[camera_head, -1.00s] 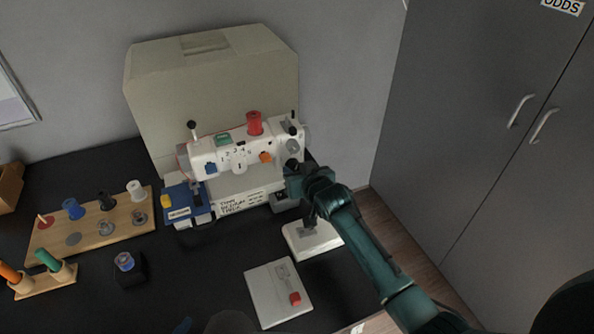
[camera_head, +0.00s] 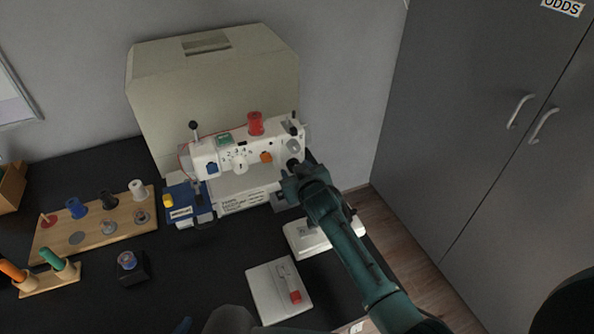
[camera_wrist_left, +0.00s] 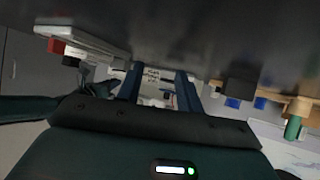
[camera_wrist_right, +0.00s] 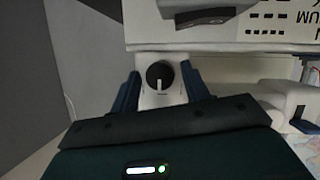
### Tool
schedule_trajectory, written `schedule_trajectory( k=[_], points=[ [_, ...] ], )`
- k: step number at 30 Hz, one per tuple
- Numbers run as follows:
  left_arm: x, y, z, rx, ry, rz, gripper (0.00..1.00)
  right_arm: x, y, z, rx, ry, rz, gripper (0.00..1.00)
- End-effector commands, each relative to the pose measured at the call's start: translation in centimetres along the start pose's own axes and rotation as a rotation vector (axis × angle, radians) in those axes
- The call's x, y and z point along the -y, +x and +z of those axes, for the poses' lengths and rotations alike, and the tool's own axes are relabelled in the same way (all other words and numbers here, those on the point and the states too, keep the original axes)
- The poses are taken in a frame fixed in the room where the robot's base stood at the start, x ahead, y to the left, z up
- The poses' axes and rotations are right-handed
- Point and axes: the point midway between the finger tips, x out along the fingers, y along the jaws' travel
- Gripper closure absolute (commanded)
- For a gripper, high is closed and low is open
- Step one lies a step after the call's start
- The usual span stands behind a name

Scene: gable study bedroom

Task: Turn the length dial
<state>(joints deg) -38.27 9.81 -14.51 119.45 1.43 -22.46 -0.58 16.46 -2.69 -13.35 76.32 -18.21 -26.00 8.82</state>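The white sewing machine (camera_head: 207,150) stands on the black table. A pale dial (camera_head: 240,161) ringed by figures is on its front, beside an orange knob (camera_head: 266,157). A black dial (camera_head: 293,163) is at its right end. In the right wrist view the black dial (camera_wrist_right: 159,76) has a white line and sits between the fingers of my open right gripper (camera_wrist_right: 162,72). Contact cannot be told. In the head view my right wrist hides those fingers. My left gripper (camera_wrist_left: 159,78) is open and empty, low at the front of the table. I cannot tell which dial is for length.
A beige cover (camera_head: 215,85) stands behind the machine. A wooden spool rack (camera_head: 60,245) is at the left. A grey cupboard (camera_head: 470,130) stands at the right.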

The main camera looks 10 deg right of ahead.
Motion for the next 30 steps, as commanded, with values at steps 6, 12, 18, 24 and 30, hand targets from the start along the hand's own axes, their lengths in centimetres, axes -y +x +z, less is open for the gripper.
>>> schedule_trajectory(
  k=[6, 12, 18, 24, 30],
  points=[
    [0.0, -0.1, -0.3, -0.007, 0.002, 0.002, 0.64, 0.0, 0.0, 0.0, 0.0, 0.0, 0.0, 0.47],
    [-0.1, -0.2, -0.6, -0.01, 0.003, 0.002, 0.64, 0.0, -0.4, 0.0, 0.0, 0.0, 0.0, 0.47],
    [0.0, -0.4, -0.8, -0.006, 0.003, 0.001, 0.64, 0.0, -3.2, 0.0, 0.001, 0.001, -0.001, 0.47],
    [0.2, -0.4, -0.1, 0.013, 0.003, -0.004, 0.64, 0.0, -7.4, 0.1, 0.001, 0.001, -0.001, 0.47],
    [0.3, -0.4, -0.2, 0.015, 0.001, -0.008, 0.64, 0.0, -11.0, 0.0, 0.0, 0.001, -0.001, 0.47]
  ],
)
